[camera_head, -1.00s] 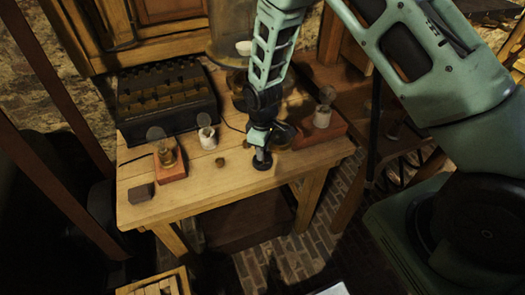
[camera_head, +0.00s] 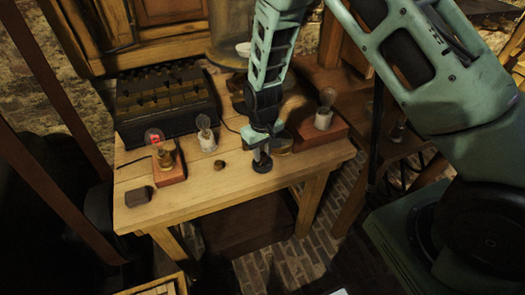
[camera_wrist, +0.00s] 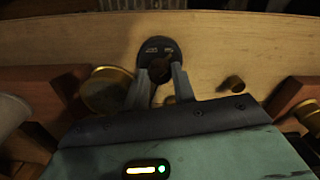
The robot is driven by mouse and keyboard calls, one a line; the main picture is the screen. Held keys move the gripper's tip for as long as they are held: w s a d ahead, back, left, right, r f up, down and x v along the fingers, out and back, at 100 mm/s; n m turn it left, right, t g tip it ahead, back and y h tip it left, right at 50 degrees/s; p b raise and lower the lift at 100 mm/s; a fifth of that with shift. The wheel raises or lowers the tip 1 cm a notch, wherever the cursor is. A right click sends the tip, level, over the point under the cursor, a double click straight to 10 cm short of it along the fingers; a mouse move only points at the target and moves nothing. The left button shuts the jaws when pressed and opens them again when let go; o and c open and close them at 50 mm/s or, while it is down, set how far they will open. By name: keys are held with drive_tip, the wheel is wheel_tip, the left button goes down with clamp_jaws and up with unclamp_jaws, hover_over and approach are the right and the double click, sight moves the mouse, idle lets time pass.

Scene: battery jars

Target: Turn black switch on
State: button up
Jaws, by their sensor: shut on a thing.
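The black switch (camera_head: 264,166) is a small round black disc on the wooden table near its front edge. In the wrist view it (camera_wrist: 159,45) lies just beyond my fingertips, with small pale marks on its face. My gripper (camera_head: 262,153) points down onto it. In the wrist view both fingers of my gripper (camera_wrist: 160,74) close on the switch's central part, which they mostly hide.
The wooden table (camera_head: 215,195) also bears a black battery box (camera_head: 165,100), a bulb on a white holder (camera_head: 206,138), a bulb on a red block (camera_head: 322,120), a small brown knob (camera_head: 220,163) and a dark block (camera_head: 138,196). The front middle is clear.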

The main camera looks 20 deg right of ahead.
sight(263, 154)
drive_tip(key=shift+w+r, duration=0.1)
idle(0.3)
drive_tip(key=o, duration=1)
wheel_tip(263, 154, up, 17)
drive_tip(key=b, duration=0.2)
drive_tip(key=shift+r, duration=0.2)
